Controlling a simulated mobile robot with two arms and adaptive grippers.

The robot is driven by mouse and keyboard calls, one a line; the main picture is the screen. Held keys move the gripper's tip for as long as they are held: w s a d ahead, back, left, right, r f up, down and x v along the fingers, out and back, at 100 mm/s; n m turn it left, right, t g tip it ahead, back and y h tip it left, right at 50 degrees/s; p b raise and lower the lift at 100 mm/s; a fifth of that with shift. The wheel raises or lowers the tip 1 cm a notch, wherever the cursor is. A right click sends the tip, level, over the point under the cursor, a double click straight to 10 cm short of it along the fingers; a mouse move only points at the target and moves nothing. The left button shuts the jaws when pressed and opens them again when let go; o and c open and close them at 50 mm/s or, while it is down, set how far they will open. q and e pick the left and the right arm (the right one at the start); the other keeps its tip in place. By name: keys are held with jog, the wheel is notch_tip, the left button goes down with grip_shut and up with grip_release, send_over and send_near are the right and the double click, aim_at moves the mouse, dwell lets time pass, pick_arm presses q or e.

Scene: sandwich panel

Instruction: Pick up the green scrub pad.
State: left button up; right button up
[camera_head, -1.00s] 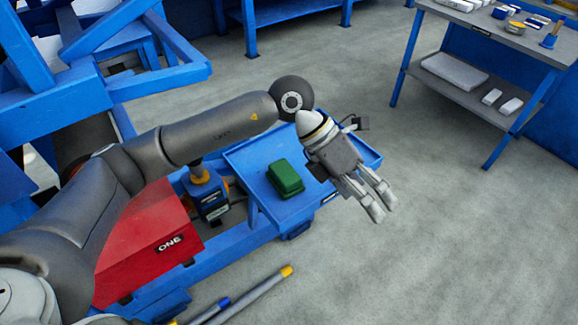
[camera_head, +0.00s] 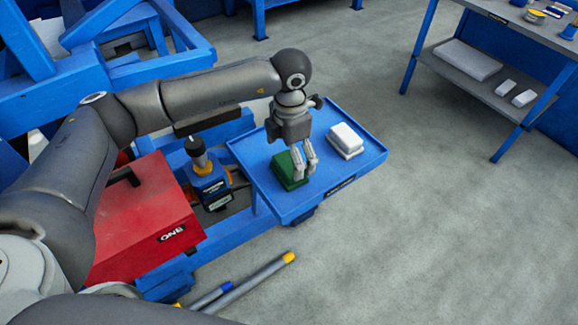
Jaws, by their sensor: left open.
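The green scrub pad (camera_head: 287,174) lies on the blue tray (camera_head: 262,197), toward its left part. My left gripper (camera_head: 305,175) points down at the pad's right side, with its fingers open. The fingers overlap the pad's right edge in the picture; I cannot tell whether they touch it. The gripper hides part of the pad's back right. My right gripper is not in view.
A white block (camera_head: 346,140) lies on the tray just right of the gripper. A red toolbox (camera_head: 150,220) and a blue device (camera_head: 212,186) stand left of the tray. Tubes (camera_head: 255,280) lie in front. A blue-legged shelf table (camera_head: 480,75) stands at the right.

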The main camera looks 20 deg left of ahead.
aim_at(289, 163)
pick_arm(q)
jog(key=shift+a+f+p, duration=0.15)
jog(key=shift+f+p, duration=0.15)
jog(key=shift+f, duration=1.6)
jog(key=c, duration=1.1)
